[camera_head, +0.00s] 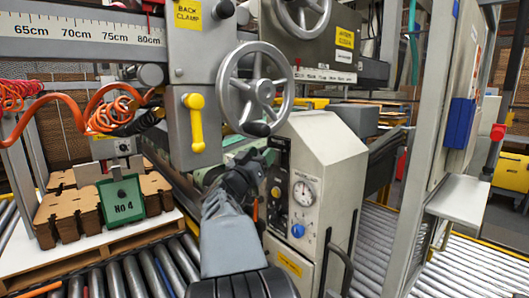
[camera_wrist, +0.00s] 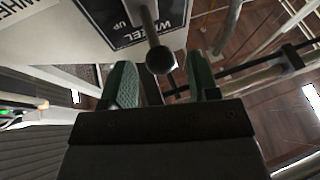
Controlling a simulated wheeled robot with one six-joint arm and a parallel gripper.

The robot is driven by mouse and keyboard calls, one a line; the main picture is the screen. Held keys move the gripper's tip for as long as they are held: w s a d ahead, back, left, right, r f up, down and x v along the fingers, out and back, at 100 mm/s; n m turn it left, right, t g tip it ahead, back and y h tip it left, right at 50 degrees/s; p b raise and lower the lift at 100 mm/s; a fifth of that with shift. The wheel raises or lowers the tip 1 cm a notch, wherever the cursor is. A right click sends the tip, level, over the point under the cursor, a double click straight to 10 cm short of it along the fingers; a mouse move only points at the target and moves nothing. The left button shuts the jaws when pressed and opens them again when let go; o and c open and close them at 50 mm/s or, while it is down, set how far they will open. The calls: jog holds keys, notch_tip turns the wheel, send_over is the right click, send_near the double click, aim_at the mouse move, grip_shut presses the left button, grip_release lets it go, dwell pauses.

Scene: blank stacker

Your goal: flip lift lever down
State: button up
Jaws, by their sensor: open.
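In the wrist view, a lever (camera_wrist: 149,22) with a dark round knob (camera_wrist: 160,60) stands in front of a panel whose black label (camera_wrist: 122,20) reads "WHEEL" and "UP". My gripper (camera_wrist: 160,66) is open, with one green-padded finger on each side of the knob. The knob appears between the fingers, and I cannot tell whether either finger touches it. In the head view my gripper (camera_head: 245,172) is at the left side of the grey cabinet (camera_head: 325,155). The lever cannot be made out clearly there, as my arm and gripper crowd that spot.
A handwheel (camera_head: 258,88) hangs just above my gripper. A yellow handle (camera_head: 195,122) is on the "BACK CLAMP" box (camera_head: 187,70). The cabinet carries a gauge (camera_head: 304,193) and a blue knob (camera_head: 298,230). Brown stacks (camera_head: 68,215) stand at left; rollers (camera_head: 130,277) run below.

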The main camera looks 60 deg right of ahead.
jog(key=shift+x, duration=1.2)
jog(key=shift+c, duration=0.5)
grip_shut()
